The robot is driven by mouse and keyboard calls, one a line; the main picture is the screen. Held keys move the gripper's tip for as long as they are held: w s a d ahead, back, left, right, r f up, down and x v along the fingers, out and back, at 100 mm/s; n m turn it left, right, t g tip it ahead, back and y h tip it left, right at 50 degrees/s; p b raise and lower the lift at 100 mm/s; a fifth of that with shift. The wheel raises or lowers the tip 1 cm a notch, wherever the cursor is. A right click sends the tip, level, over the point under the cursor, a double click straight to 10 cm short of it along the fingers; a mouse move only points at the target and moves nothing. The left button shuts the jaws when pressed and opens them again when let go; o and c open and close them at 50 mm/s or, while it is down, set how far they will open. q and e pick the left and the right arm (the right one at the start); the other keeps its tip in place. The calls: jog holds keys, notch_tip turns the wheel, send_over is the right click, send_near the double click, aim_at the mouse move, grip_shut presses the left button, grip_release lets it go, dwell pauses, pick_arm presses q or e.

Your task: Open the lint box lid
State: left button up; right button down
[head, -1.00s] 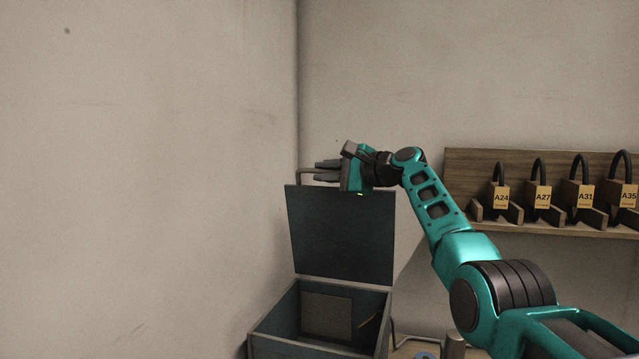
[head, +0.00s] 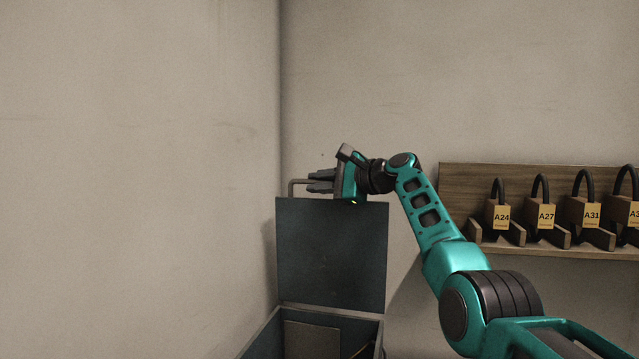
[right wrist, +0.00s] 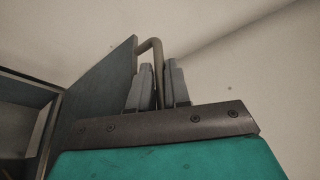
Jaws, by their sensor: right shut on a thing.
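The lint box (head: 262,338) is a dark box at the lower middle of the head view, cut off by the bottom edge. Its lid (head: 331,250) stands up, about vertical, at the back of the open box. A bent metal handle (head: 291,187) sits on the lid's top edge. My right gripper (head: 312,181) is at the top of the lid, shut on the handle. In the right wrist view the handle (right wrist: 157,50) passes between the two fingers (right wrist: 160,85), with the lid (right wrist: 100,92) to their left. My left gripper is not in view.
A wooden rack (head: 462,190) with several tagged padlocks (head: 498,217) is on the wall at right. A bare wall (head: 140,180) rises close to the left of the box. A flat panel (head: 311,339) shows inside the box.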

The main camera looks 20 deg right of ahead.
jog(key=c, duration=1.4)
grip_release()
jog(key=shift+f, duration=0.15)
jog(key=shift+c, duration=0.2)
jog(key=shift+s+d+b, duration=0.35)
jog(key=b+v, duration=0.3)
jog(key=v, duration=0.9)
